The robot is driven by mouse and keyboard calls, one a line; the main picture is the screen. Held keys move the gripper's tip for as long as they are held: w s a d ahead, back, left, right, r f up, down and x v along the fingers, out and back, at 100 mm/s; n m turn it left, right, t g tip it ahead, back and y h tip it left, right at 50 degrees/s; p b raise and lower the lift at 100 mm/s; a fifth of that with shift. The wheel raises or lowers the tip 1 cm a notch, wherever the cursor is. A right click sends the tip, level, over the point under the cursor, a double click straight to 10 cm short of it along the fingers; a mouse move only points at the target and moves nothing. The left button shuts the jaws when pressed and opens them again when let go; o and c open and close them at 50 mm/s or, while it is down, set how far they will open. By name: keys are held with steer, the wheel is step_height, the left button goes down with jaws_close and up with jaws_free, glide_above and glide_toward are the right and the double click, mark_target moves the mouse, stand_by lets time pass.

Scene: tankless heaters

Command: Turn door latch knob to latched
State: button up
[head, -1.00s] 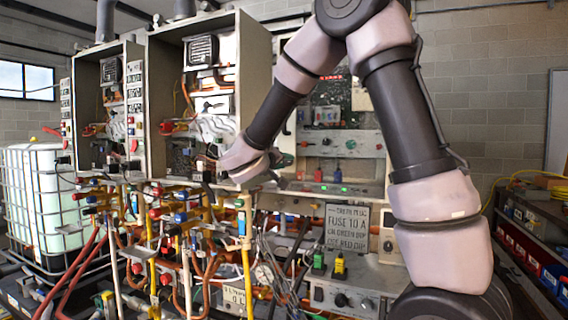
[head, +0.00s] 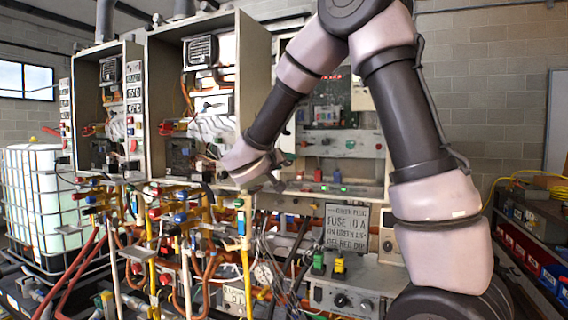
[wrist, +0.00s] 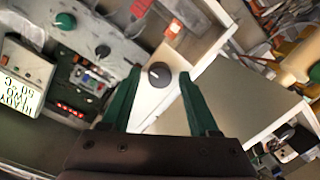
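A round black knob (wrist: 159,74) with a small pale mark sits on a cream panel (wrist: 150,108) in the wrist view. It looks like the door latch knob, though I cannot tell which setting it points to. My gripper (wrist: 159,80) is open, with its green fingers on either side of the knob. Gaps show between the knob and both fingers in this view; I cannot tell the depth. In the head view my gripper (head: 272,174) is by the lower right of the open heater cabinet (head: 255,75). I cannot make out the knob there.
An orange-red lit switch (wrist: 174,29) is above the knob in the wrist view. A small display box (wrist: 25,75) and a green knob (wrist: 65,21) are at left. Dense pipes and valves (head: 180,215) lie below my gripper in the head view.

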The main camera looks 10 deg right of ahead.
stand_by(0.3)
steer(key=v, duration=1.1)
steer(key=shift+d+f, duration=0.1)
steer(key=s+d+f+m+g+y, duration=0.1)
steer(key=s+d+f+g, duration=0.1)
steer(key=s+d+g, duration=0.45)
steer(key=s+d+f+m+g, duration=0.15)
steer(key=s+d, duration=0.25)
steer(key=d, duration=0.5)
steer(key=s+f+g+y, duration=0.2)
steer(key=s+y, duration=0.2)
steer(key=s, duration=0.3)
steer(key=s+a+r+m+t+y, duration=0.1)
steer(key=s+a+r+t+y, duration=0.2)
steer(key=y, duration=0.3)
steer(key=shift+s+a+r+t+y, duration=0.25)
steer(key=shift+s+t+y, duration=0.05)
steer(key=shift+s+y, duration=0.1)
